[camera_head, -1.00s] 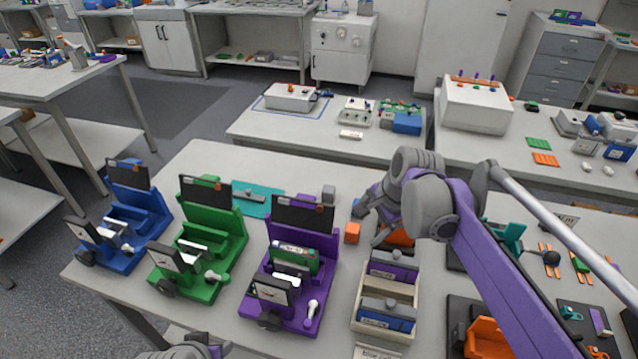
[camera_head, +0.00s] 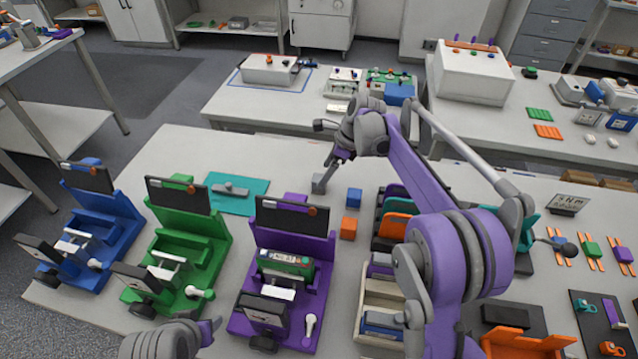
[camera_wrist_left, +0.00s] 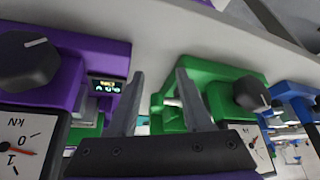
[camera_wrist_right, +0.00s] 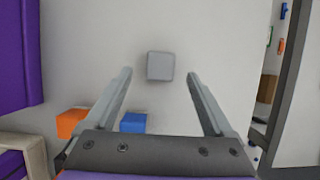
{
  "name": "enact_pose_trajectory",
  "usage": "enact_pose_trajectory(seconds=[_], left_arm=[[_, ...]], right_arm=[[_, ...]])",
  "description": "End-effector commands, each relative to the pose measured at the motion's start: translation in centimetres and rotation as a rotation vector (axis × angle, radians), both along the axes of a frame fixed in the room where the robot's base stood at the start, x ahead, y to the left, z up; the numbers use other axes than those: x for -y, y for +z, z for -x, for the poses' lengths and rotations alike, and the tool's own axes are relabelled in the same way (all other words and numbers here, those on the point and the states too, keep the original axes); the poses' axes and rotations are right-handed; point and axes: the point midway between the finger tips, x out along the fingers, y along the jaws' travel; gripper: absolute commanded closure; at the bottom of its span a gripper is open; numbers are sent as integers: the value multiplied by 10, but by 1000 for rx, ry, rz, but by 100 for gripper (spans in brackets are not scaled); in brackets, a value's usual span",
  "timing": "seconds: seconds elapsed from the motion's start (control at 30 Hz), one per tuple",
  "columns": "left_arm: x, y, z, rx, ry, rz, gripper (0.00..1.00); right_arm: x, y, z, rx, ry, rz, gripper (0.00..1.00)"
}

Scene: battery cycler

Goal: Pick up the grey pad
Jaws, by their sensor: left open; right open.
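The grey pad (camera_head: 319,184) is a small grey block on the white table, behind the purple fixture. In the right wrist view the grey pad (camera_wrist_right: 160,66) lies just beyond and between the fingertips, a little left of centre. My right gripper (camera_head: 334,165) is open and empty above the table beside the grey pad; its fingers (camera_wrist_right: 159,73) are spread wide around empty space. My left gripper (camera_wrist_left: 160,72) is open and empty, in front of the purple fixture (camera_wrist_left: 95,65) and the green fixture (camera_wrist_left: 215,85). In the head view only part of the left gripper (camera_head: 208,330) shows.
A blue cube (camera_head: 354,197) and an orange cube (camera_head: 348,229) stand near the grey pad. Purple (camera_head: 280,310), green (camera_head: 180,265) and blue (camera_head: 85,240) fixtures line the left. A teal mat (camera_head: 238,205) with a tool lies behind. A beige bin (camera_head: 362,300) stands at right.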

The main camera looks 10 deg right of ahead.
Motion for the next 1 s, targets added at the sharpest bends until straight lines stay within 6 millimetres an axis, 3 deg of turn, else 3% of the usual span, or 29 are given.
enact_pose_trajectory(seconds=[0.33, 0.67, 1.0], left_arm=[[0, 0, 0, 0, 0, 0, 50], [0, 0, 0, 0, 0, 0, 50], [0, 0, 0, 0, 0, 0, 50]], right_arm=[[-17, -43, -7, 1, 3, 0, 12], [-19, -50, -8, 0, 1, 1, 12], [-19, -50, -8, 0, 2, 1, 72]])
